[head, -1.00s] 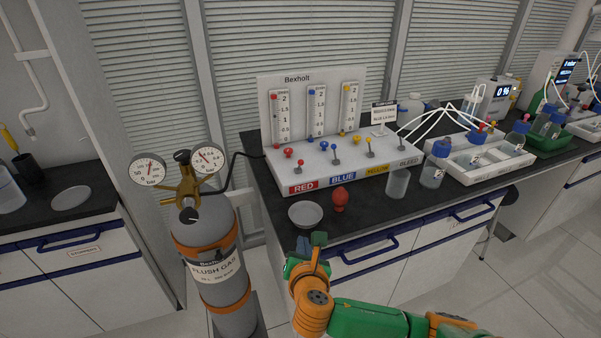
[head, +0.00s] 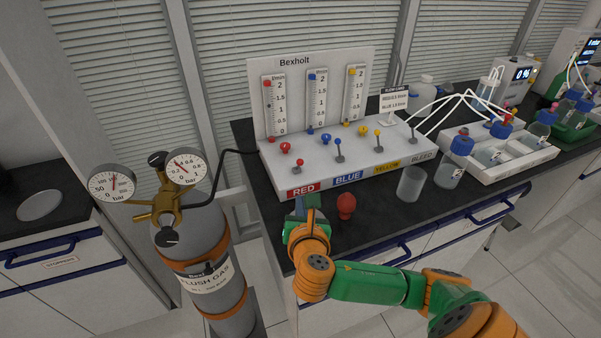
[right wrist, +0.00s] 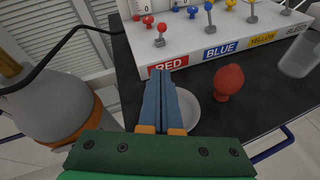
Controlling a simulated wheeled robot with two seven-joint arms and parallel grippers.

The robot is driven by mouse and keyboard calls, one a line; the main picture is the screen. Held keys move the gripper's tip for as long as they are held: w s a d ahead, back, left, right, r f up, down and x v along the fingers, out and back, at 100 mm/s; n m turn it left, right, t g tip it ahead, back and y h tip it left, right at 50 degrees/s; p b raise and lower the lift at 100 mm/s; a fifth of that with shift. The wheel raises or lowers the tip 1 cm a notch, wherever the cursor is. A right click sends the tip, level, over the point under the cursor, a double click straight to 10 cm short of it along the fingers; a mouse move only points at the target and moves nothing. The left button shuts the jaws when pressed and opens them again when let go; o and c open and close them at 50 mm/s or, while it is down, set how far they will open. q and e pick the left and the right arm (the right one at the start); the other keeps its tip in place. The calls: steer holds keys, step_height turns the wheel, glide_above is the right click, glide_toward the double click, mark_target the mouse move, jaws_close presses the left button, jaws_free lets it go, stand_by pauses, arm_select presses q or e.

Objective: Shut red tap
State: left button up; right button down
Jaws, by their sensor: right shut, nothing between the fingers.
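The white Bexholt panel (head: 350,166) stands on the dark bench, with a RED label (head: 303,190) at its front left. Behind that label is a small tap with a red ball tip (head: 299,162) on a grey base. It also shows in the right wrist view (right wrist: 160,28). A rounder red knob (head: 285,147) sits behind it, below the red flow tube (head: 274,105). My right gripper (head: 308,204) is shut and empty, in front of the panel and apart from the tap. Its blue fingers (right wrist: 163,84) point towards the RED label. My left gripper is out of view.
A red bulb-shaped object (head: 346,205) stands on the bench right of my gripper. A pale dish (right wrist: 187,108) lies partly hidden behind my fingers. A clear beaker (head: 411,184) stands further right. The flush gas cylinder (head: 205,265) with gauges stands at the left.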

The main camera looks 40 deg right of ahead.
mark_target(299, 166)
steer(key=x, duration=0.7)
steer(key=shift+w+d+f, duration=0.1)
steer(key=shift+w+d, duration=0.2)
steer(key=shift+w+d+r+p, duration=0.15)
steer(key=shift+w+d+r, duration=0.2)
steer(key=shift+w+d, duration=0.4)
steer(key=shift+w+d+r+p, duration=0.15)
steer(key=shift+w+d+r, duration=0.3)
steer(key=shift+w, duration=0.5)
